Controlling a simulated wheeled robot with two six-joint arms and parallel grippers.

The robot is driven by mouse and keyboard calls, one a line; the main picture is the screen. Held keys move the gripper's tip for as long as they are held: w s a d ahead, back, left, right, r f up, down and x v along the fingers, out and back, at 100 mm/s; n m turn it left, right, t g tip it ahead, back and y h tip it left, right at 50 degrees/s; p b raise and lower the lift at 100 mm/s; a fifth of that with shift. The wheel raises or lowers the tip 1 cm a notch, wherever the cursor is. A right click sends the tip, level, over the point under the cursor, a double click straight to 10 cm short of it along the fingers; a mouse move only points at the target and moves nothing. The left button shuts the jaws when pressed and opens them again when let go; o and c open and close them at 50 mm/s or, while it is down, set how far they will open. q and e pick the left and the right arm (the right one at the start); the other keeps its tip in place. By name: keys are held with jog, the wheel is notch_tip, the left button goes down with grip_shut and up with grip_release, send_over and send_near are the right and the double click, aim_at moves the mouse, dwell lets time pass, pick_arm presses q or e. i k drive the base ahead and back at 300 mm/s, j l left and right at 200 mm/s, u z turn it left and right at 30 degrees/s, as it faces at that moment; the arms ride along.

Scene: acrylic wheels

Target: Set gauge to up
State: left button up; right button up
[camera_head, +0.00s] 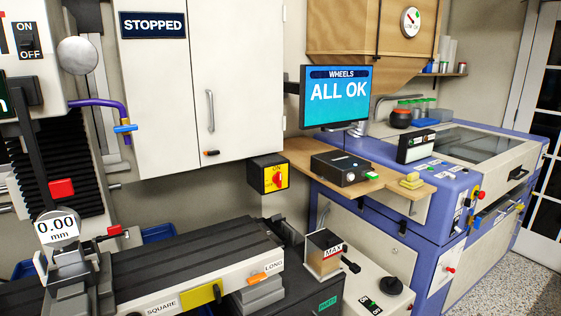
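The exact position of the gauge's tip on the bed cannot be told. A second round dial (410,22), marked "LOW OK" with a red needle, is on the brown box at the upper right. Neither of my grippers is in view.
A cabinet (165,95) with a "STOPPED" sign hangs above the bed. A monitor (336,96) reads "ALL OK". A yellow-red switch (270,176) is below the cabinet. A clear box marked "MAX" (325,250) and a blue machine (440,200) stand to the right.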

aim_at(57, 227)
jog(key=u, duration=1.3)
